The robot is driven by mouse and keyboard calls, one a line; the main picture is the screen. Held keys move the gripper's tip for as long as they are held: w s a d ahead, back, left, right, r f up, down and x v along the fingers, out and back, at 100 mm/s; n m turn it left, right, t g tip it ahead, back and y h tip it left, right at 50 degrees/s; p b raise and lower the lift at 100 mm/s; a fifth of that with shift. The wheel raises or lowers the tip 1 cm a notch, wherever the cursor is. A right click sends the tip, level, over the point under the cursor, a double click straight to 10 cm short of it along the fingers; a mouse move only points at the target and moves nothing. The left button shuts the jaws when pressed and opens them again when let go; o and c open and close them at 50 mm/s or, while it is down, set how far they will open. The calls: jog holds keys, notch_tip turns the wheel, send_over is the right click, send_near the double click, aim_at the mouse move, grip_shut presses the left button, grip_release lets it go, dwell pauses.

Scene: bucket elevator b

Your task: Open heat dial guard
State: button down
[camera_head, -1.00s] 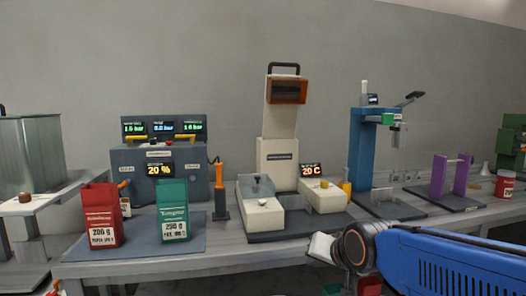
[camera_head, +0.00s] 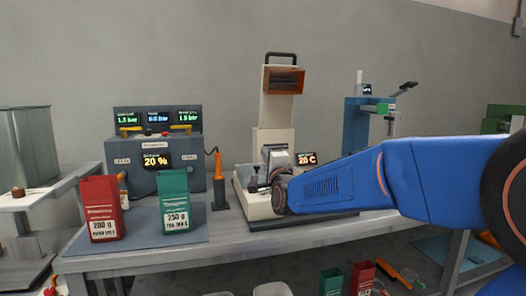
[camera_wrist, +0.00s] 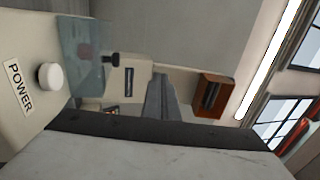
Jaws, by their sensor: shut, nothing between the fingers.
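The heat dial guard (camera_wrist: 82,42) is a clear bluish cover at upper left in the wrist view, lowered over a reddish dial. A small dark knob (camera_wrist: 111,60) sticks out from its edge. My gripper (camera_wrist: 161,78) shows as dark grey fingers, shut and empty, right of the knob and apart from it in the picture. In the head view my arm reaches to the cream machine (camera_head: 273,140) and my wrist covers much of its front box. The guard is mostly hidden there.
A white button marked POWER (camera_wrist: 50,76) sits beside the guard. A display (camera_head: 306,159) reads 20 C. An orange-topped tool (camera_head: 219,170), a green bag (camera_head: 174,203) and a red bag (camera_head: 102,210) stand to the left. A blue stand (camera_head: 356,127) is behind my arm.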

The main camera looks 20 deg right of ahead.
jog(key=x, duration=1.2)
jog(key=shift+w, duration=0.35)
dwell(1.0)
